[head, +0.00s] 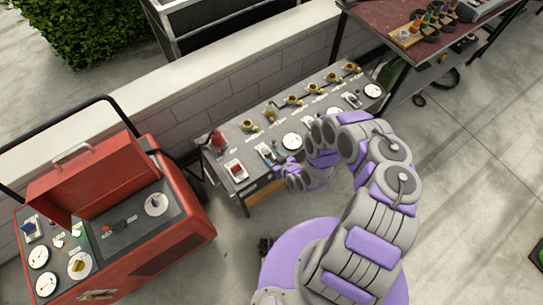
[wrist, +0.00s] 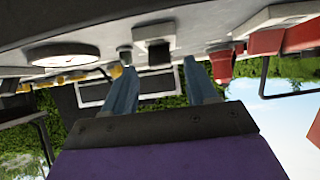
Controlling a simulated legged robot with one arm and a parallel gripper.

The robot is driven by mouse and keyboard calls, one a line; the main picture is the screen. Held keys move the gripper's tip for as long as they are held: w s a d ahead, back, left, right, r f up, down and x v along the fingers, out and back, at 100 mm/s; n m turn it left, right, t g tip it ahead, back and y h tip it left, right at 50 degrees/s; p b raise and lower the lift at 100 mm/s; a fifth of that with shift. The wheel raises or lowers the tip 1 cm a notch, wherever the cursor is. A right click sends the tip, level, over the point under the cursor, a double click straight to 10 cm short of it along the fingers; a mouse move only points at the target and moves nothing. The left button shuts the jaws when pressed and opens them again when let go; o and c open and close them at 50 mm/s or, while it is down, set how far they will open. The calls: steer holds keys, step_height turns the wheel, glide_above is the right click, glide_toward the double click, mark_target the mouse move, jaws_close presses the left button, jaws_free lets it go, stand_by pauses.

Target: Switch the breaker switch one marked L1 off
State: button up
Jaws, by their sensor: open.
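The grey panel table (head: 225,150) carries a row of switches, knobs and dials along the wall. Near its left end is a switch box (head: 265,152) with a white dial (head: 292,141) to its right. My gripper (head: 283,166) is at the near edge of the table, close to this switch box. In the wrist view, which looks upside down, my gripper (wrist: 160,78) has its two blue fingers apart and empty. A grey switch box with a dark lever (wrist: 158,50) lies between and beyond the fingertips. Labels are too small to read, so I cannot tell which switch is L1.
A red-topped switch (head: 235,169) and a red bottle-like object (head: 217,140) stand at the table's left end. Several yellow valves (head: 292,100) line the back. An open red machine (head: 105,215) is at the left; a maroon table (head: 410,20) is at upper right.

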steer(key=p+v, duration=0.1)
steer(key=v, duration=1.3)
steer(key=shift+d, duration=0.15)
